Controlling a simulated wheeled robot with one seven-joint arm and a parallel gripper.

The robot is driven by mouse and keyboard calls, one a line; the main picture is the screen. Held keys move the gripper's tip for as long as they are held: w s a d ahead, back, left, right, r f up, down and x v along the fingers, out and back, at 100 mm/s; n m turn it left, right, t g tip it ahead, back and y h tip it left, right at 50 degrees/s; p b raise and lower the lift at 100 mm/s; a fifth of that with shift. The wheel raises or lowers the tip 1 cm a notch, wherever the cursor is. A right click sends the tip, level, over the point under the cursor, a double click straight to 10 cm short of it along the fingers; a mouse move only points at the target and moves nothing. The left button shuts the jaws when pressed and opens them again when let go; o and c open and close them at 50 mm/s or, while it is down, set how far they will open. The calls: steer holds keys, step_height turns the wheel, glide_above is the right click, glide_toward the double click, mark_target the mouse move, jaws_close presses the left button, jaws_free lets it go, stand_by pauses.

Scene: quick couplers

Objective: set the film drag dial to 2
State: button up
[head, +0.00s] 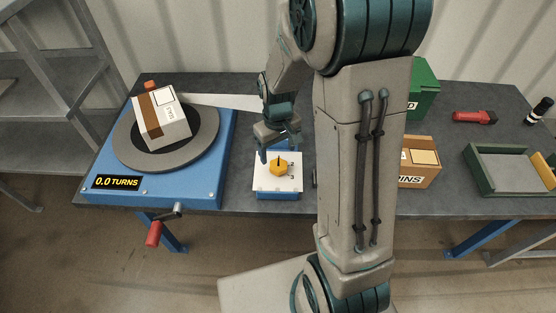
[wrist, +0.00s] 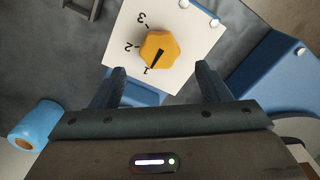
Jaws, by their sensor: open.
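The film drag dial (head: 279,167) is a yellow lobed knob on a white plate (head: 262,183) atop a small blue box (head: 277,195). In the wrist view the dial (wrist: 160,50) has a black pointer, and the plate (wrist: 185,80) carries marks 1, 2 and 3. The pointer is turned toward the 1. My gripper (head: 280,150) is over the back part of the plate in the head view. In the wrist view my gripper (wrist: 161,70) is open, its fingers spread wider than the knob with nothing between them. I cannot tell its exact height above the knob.
A blue turntable base (head: 210,160) reading 0.0 TURNS carries a boxed parcel (head: 165,118) at left. A green box (head: 424,88), a cardboard PINS box (head: 420,165), a red tool (head: 474,117) and a green tray (head: 482,184) stand right. My arm hides the table's middle.

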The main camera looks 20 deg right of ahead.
mark_target(278, 164)
steer(key=shift+f, duration=2.9)
steer(key=c, duration=1)
